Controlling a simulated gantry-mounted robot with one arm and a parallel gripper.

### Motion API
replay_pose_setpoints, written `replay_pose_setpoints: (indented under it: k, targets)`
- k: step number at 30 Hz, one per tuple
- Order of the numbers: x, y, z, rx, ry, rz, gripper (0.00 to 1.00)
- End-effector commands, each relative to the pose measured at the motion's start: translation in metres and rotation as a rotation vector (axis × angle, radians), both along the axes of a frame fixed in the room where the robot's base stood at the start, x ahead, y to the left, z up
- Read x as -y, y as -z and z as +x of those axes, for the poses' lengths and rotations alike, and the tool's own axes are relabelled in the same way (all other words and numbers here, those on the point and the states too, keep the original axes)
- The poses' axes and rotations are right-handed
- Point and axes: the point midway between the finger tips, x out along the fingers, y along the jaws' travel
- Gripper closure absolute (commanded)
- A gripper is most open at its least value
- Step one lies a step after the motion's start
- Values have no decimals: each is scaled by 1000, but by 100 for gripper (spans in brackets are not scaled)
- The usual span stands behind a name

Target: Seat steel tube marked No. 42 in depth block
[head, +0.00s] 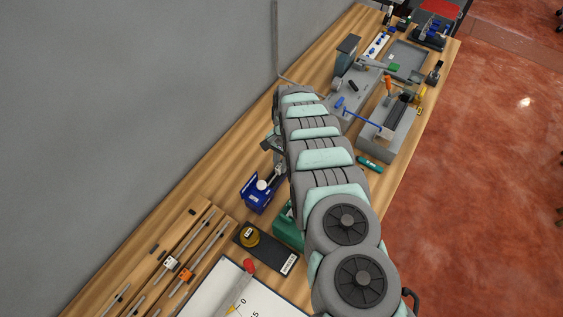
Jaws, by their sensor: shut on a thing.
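My arm reaches away from the lower right, and its far end bends down left of the arm. My gripper (278,174) shows only in small part there, beside a dark blue block-like fixture (257,194) with a pale round piece on it. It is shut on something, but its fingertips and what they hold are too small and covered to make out. No No. 42 is readable, and I cannot tell which thing is the depth block.
A green box (287,228) stands close to my arm. Grey trays and tools (388,130) crowd the far right bench.

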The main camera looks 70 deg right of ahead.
Motion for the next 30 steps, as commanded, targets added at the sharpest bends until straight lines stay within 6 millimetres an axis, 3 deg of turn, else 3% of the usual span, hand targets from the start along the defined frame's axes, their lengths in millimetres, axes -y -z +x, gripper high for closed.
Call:
replay_pose_setpoints:
  k: [30]
  targets:
    - [-27,-2,4,-1,-1,1,100]
